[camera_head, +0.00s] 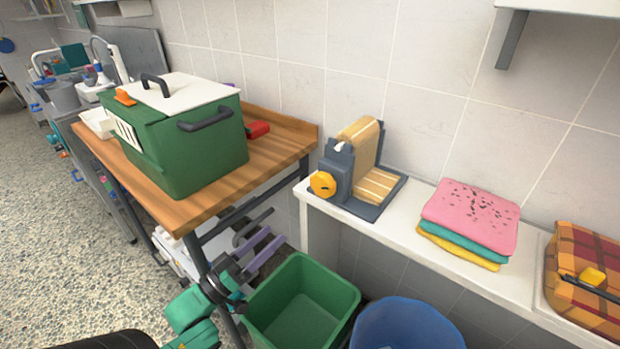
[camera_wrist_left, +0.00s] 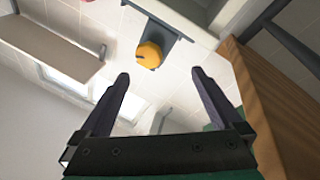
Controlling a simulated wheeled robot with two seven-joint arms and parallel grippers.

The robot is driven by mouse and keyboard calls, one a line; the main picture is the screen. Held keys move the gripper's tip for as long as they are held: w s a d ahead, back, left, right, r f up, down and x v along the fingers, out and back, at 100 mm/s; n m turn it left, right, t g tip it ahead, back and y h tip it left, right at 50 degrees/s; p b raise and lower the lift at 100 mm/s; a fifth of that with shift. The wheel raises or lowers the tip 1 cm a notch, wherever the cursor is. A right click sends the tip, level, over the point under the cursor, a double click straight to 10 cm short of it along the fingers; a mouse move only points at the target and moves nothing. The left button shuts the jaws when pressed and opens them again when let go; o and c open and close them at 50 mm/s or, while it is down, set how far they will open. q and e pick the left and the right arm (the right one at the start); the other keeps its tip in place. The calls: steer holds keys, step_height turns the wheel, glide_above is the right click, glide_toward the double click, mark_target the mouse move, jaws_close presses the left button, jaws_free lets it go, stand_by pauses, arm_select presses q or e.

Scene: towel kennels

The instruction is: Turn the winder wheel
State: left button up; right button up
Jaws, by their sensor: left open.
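The winder (camera_head: 338,180) is a dark grey device with a striped tan towel standing up in it, on the white shelf. Its yellow winder wheel (camera_head: 323,184) is on the side facing left and front. My left gripper (camera_head: 270,237) is below and left of the wheel, apart from it, beside the wooden table's legs. Its two purple fingers are open and empty. In the left wrist view the yellow wheel (camera_wrist_left: 150,55) shows beyond and between the open fingertips (camera_wrist_left: 160,74). My right gripper is not in view.
A green kennel box (camera_head: 205,150) with a white lid sits on the wooden table (camera_head: 285,150). Green (camera_head: 302,292) and blue (camera_head: 405,325) bins stand under the white shelf (camera_head: 410,238). Folded towels (camera_head: 470,218) and a plaid bag (camera_head: 585,270) lie right of the winder.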

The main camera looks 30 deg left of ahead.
mark_target(318, 188)
arm_select(q)
steer(key=shift+h, duration=0.5)
steer(key=r+x, duration=0.1)
steer(key=x, duration=0.3)
steer(key=p+x, duration=0.1)
steer(key=x, duration=0.4)
steer(key=s+r+x, duration=0.1)
steer(key=x, duration=0.4)
steer(key=shift+d+r, duration=0.25)
steer(key=shift+r, duration=0.15)
steer(key=shift+w+d, duration=0.15)
steer(key=shift+w, duration=0.2)
steer(key=shift+c, duration=0.6)
steer(key=c, duration=1.1)
steer(key=shift+c, duration=0.2)
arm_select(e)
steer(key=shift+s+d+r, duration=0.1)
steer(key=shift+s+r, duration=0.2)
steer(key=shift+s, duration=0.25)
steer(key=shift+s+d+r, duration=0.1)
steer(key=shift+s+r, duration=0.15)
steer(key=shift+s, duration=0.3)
